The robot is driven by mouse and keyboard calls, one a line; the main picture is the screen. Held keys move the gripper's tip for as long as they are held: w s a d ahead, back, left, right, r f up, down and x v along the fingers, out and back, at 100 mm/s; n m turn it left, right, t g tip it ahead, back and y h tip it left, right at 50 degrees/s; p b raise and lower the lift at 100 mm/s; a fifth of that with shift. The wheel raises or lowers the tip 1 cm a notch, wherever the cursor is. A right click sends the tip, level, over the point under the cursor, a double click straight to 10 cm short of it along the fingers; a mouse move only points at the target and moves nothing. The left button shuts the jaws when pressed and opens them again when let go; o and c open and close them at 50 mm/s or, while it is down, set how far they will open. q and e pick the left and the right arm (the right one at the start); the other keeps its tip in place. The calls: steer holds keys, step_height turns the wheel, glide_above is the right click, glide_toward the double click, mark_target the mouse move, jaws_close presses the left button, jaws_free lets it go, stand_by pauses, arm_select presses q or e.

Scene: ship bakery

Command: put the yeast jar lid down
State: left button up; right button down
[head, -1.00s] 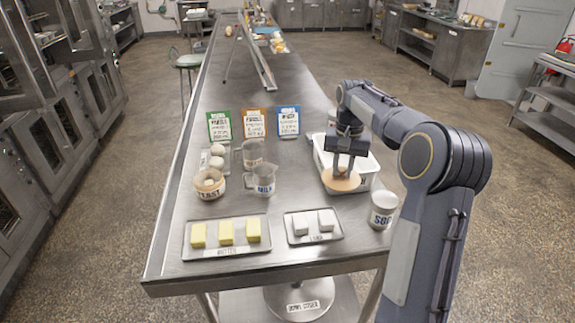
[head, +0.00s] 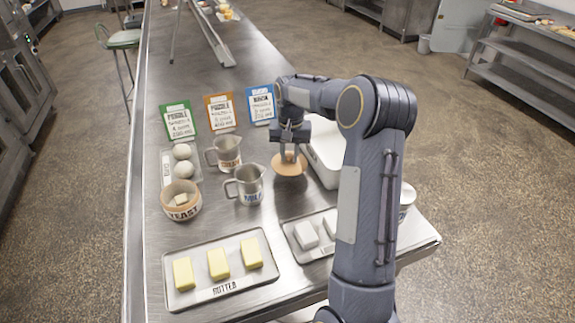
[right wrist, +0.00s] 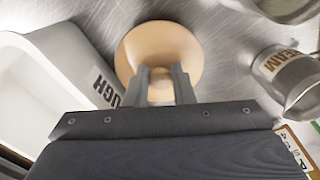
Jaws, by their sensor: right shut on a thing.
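The yeast jar lid (head: 289,168) is a round tan wooden disc with a knob. My right gripper (head: 290,150) is shut on its knob, and the lid also shows below the fingers in the right wrist view (right wrist: 160,52). The lid is between the milk jug and the white dough tub; I cannot tell whether it touches the steel table. The yeast jar (head: 181,202) stands uncovered on the left of the table, with a pale block inside. My left gripper is not in view.
The white dough tub (head: 325,150) is close right of the lid. The milk jug (head: 247,184) and cream jug (head: 227,153) stand left. Recipe cards (head: 220,111) stand behind. A butter tray (head: 222,289) and lard tray (head: 290,233) lie in front. An egg tray (head: 167,170) is at left.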

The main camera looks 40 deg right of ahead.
mark_target(289, 160)
step_height(289, 160, down, 4)
steer(key=shift+f+p, duration=0.1)
steer(key=shift+p, duration=0.3)
steer(key=shift+w+f, duration=0.1)
steer(key=shift+f, duration=0.2)
steer(key=shift+f, duration=0.15)
steer(key=c, duration=1.2)
jaws_free()
steer(key=shift+c, duration=0.2)
